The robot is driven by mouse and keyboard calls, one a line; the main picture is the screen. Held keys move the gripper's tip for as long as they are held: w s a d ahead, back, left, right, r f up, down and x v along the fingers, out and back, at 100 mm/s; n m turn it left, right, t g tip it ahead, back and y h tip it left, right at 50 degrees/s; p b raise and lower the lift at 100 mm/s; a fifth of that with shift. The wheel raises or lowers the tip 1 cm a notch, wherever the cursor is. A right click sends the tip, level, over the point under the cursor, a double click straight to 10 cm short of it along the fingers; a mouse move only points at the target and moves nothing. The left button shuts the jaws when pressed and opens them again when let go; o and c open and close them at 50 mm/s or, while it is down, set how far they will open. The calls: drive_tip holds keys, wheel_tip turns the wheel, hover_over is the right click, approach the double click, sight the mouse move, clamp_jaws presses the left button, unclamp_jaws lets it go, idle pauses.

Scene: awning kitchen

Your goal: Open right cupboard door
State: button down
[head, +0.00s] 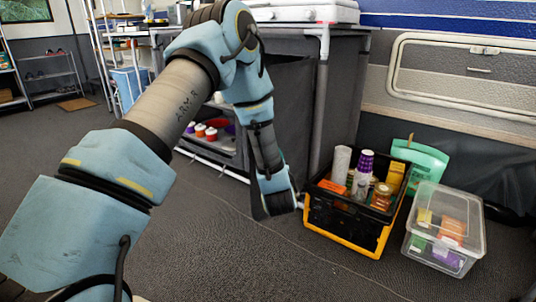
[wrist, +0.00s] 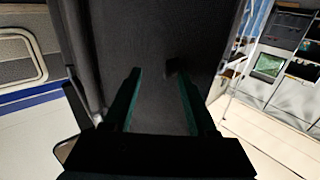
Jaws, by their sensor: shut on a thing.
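The right cupboard door (head: 293,110) is a dark grey panel on the front of the grey kitchen unit, beside its right corner post. It looks swung part way out, its lower left corner standing forward over the floor. My gripper (wrist: 158,77) is low at this door; in the head view its blue hand covers part of the panel and hides the fingers. In the wrist view the dark green fingers show against the door's dark surface (wrist: 205,35), with a small dark spot near them. The exact place of the grip is too dark to see.
A black and orange crate (head: 345,238) of bottles and packets stands on the floor just right of the door. A clear box (head: 445,235) stands further right. Open shelves with small cups (head: 207,131) are left of the door.

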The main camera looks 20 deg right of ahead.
drive_tip(key=shift+s+d+r+h, duration=0.1)
drive_tip(key=shift+s+d+h, duration=0.15)
drive_tip(key=shift+d, duration=0.3)
drive_tip(key=shift+s+d+r+h, duration=0.1)
drive_tip(key=shift+d+h, duration=0.15)
drive_tip(key=shift+d, duration=0.25)
drive_tip(key=c, duration=0.7)
unclamp_jaws()
drive_tip(key=shift+f, duration=0.1)
drive_tip(key=shift+s, duration=0.3)
drive_tip(key=shift+c, duration=0.8)
drive_tip(key=p+v, duration=0.1)
drive_tip(key=v, duration=0.2)
drive_tip(key=p+v, duration=0.1)
drive_tip(key=v, duration=0.6)
drive_tip(key=shift+w+a+p, duration=0.1)
drive_tip(key=shift+a+p, duration=0.3)
drive_tip(key=shift+a, duration=0.05)
